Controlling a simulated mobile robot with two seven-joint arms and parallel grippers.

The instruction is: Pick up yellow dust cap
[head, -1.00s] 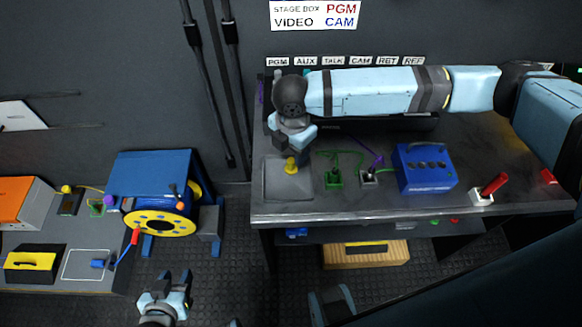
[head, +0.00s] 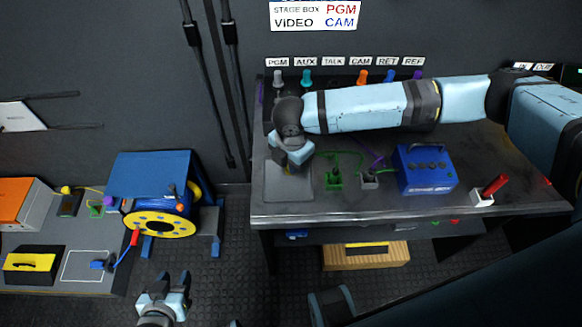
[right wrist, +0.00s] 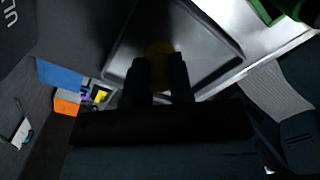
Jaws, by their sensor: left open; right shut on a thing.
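The yellow dust cap (right wrist: 160,48) shows in the right wrist view between the fingertips of my right gripper (right wrist: 160,68), over a grey tray (right wrist: 215,30). In the head view my right gripper (head: 290,168) is low over the same grey tray (head: 275,188) on the bench, and only a small bit of yellow shows at its fingers. The right gripper is shut on the cap; whether the cap touches the tray cannot be told. My left gripper (head: 165,290) is open and empty, above the floor at the bottom.
On the bench (head: 400,207) right of the tray are a green connector (head: 334,180), a grey connector (head: 369,180), a blue box (head: 425,170) and a red-handled switch (head: 488,188). A blue cable reel (head: 160,215) stands at left. Coloured plugs line the back panel.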

